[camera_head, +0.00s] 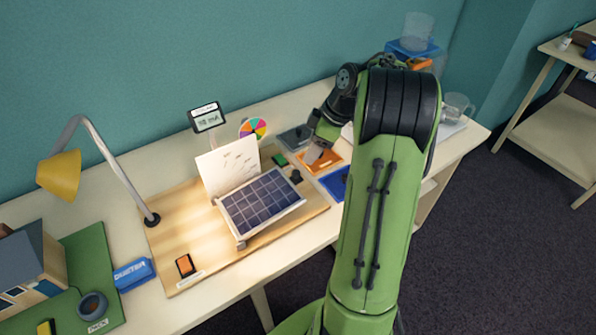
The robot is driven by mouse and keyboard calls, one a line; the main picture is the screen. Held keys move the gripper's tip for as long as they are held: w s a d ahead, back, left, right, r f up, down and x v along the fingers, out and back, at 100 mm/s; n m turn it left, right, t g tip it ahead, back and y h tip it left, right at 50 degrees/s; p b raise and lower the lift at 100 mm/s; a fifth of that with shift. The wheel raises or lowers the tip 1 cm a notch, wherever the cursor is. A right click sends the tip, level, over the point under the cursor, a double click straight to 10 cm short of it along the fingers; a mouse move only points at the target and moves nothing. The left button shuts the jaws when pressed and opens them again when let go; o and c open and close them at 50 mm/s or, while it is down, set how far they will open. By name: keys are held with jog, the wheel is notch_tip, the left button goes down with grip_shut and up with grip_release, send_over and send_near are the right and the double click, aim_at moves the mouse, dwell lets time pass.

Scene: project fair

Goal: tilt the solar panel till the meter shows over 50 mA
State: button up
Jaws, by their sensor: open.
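The solar panel (262,204), dark blue cells in a pale frame, sits tilted on a wooden board (185,240) on the table. A white card (228,166) stands upright just behind it. The meter (207,117) is a small display raised behind the card; its digits are too small to read. My gripper (314,156) is open, to the right of the panel and apart from it, over or near an orange tray (333,162). My arm hides part of the right side of the table.
A yellow desk lamp (60,175) arches over the board's left side. A colour wheel (253,127) stands behind the panel. A blue duster (134,274) and a model house (33,268) on a green base are at left. Clear cups (457,104) are at right.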

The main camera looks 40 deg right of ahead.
aim_at(297, 172)
jog(key=b+x, duration=0.1)
jog(key=x, duration=0.8)
grip_shut()
